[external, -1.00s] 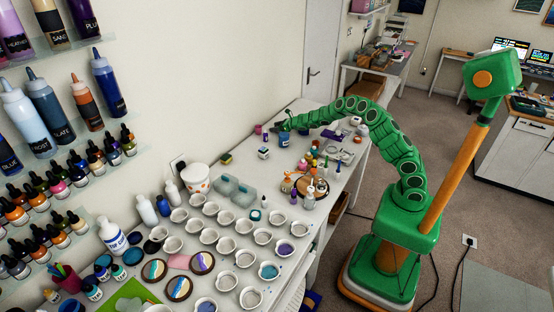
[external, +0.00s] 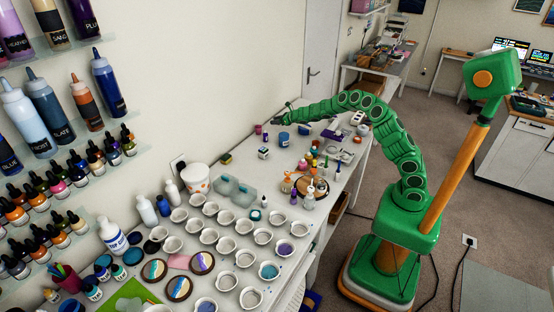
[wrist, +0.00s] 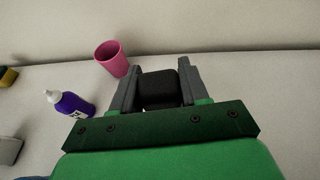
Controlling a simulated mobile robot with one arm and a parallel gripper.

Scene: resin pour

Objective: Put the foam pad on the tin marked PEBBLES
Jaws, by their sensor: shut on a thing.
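My gripper (wrist: 160,66) is shut on a dark block, which looks like the foam pad (wrist: 158,90), held between the two grey fingers in the wrist view. In the external view my gripper (external: 278,121) is small and raised over the far end of the workbench, and the pad cannot be made out there. A blue tin (external: 284,140) stands on the bench just below and beside the gripper, apart from it. Its label is too small to read, so I cannot tell whether it is marked PEBBLES.
A pink cup (wrist: 112,58) and a purple bottle (wrist: 72,103) stand left of the gripper in the wrist view. The wall runs close behind.

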